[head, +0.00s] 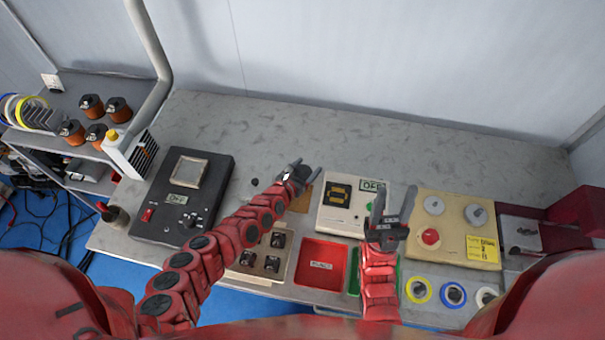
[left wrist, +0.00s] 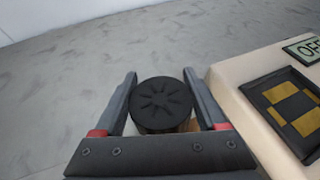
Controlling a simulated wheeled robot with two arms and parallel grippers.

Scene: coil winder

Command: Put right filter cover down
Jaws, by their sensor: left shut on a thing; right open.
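A round black filter cover (left wrist: 161,103) with radial slots sits between the fingers of my left gripper (head: 302,171). In the left wrist view the fingers are shut on its sides. In the head view I cannot make it out clearly from the dark gripper. My left gripper is over the table, beside the left edge of the cream device. An orange-brown piece (head: 303,200) shows just below it. A small dark round thing (head: 254,182) lies to its left; I cannot tell what it is. My right gripper (head: 393,205) is open and empty between the cream device and the yellowish panel.
The cream device (head: 336,219) has a black-and-yellow face and an OFF label. A black control box (head: 158,218) stands left. The grey table (head: 300,125) is clear at the back.

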